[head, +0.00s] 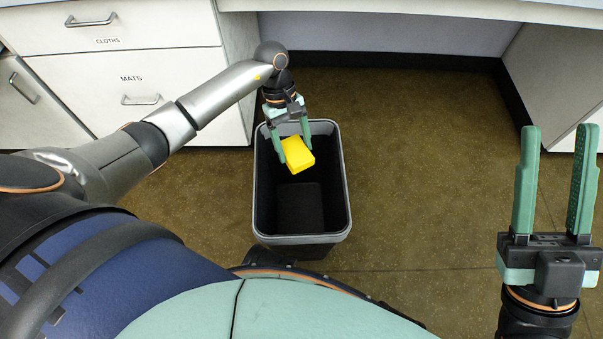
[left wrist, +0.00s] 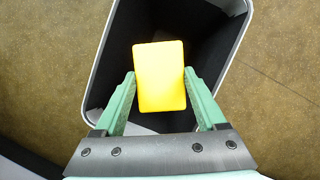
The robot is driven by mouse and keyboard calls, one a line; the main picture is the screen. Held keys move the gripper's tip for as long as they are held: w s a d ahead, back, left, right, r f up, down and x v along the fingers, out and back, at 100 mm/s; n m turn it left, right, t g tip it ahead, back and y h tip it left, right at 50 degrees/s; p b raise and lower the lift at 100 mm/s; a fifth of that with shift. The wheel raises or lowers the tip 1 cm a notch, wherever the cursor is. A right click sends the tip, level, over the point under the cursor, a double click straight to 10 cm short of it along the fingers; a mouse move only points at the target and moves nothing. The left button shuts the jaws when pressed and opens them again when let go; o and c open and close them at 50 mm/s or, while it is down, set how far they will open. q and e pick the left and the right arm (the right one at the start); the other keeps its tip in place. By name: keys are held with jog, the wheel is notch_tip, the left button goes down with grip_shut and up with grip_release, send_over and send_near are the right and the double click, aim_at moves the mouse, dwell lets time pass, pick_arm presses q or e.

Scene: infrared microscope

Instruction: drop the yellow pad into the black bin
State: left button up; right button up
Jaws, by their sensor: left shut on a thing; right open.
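The yellow pad (head: 298,155) is held between the green fingers of my left gripper (head: 296,150). In the left wrist view the yellow pad (left wrist: 160,76) sits between the two fingertips of my left gripper (left wrist: 159,85). The black bin (head: 301,238) stands open on the floor, and its grey rim surrounds the pad in both views. The pad is over the bin's opening, near its far end; I cannot tell its exact height against the rim. My right gripper (head: 555,180) is open and empty at the right of the head view.
White drawers labelled CLOTHS (head: 110,25) and MATS (head: 130,85) stand at the back left, close behind my left arm. A white desk (head: 400,8) spans the back. The brown floor (head: 420,160) right of the bin is clear.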

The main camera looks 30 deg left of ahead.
pick_arm(q)
jog(key=shift+f, duration=0.25)
jog(key=o, duration=1.3)
jog(key=shift+c, duration=0.2)
jog(key=shift+r, duration=0.1)
jog(key=p+v, duration=0.3)
jog(key=v, duration=0.9)
jog(key=shift+a+r, duration=0.15)
